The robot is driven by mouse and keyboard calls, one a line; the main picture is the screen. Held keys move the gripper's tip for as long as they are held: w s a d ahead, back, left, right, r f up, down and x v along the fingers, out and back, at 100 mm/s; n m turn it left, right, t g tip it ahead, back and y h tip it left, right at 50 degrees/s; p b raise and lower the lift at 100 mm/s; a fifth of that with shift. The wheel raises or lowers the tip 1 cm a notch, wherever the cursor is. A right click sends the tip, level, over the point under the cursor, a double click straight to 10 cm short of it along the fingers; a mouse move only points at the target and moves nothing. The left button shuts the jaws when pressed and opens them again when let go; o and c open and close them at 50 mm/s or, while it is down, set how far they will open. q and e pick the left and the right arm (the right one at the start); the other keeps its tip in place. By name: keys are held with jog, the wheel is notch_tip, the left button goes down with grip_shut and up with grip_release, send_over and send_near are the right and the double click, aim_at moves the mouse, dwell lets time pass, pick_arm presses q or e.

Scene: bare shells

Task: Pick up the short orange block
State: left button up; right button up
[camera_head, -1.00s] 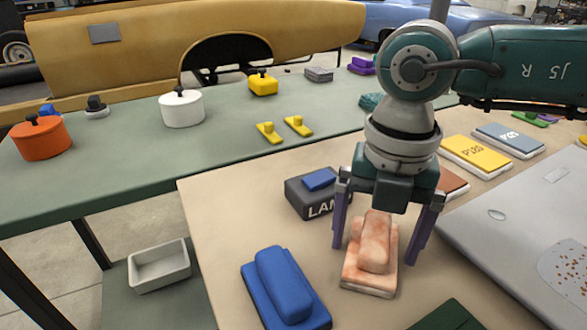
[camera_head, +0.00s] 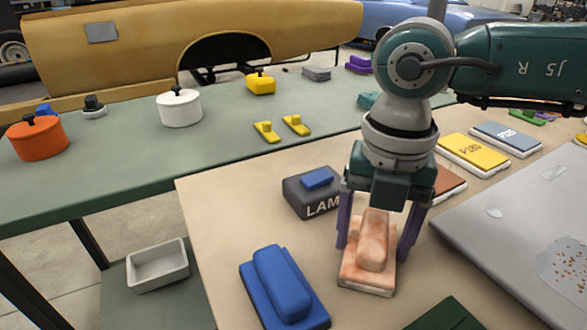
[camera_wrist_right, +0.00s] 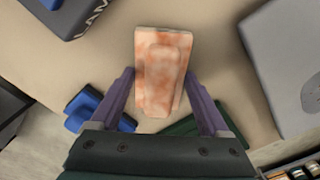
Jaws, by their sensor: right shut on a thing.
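The short orange block (camera_head: 368,279) is mottled orange and white, with a wide flat base and a raised narrow ridge. It appears to rest on the beige table in the head view. My right gripper (camera_head: 372,252) points down over it, with one purple finger on each side, and is shut on the block. In the right wrist view the block (camera_wrist_right: 163,52) lies between the two fingers of the gripper (camera_wrist_right: 160,80). The exact contact is hard to see. My left gripper is not in view.
A blue block (camera_head: 283,290) lies at the left, and a dark lettered box (camera_head: 300,200) stands behind it. A dark green item (camera_head: 447,316) is in front. A grey panel (camera_head: 520,215) and yellow box (camera_head: 472,152) are at the right. Beige table (camera_head: 220,215) is bare at the left.

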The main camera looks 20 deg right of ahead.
aim_at(375, 229)
notch_tip(375, 229, up, 20)
jog(key=p, duration=0.1)
dwell(0.5)
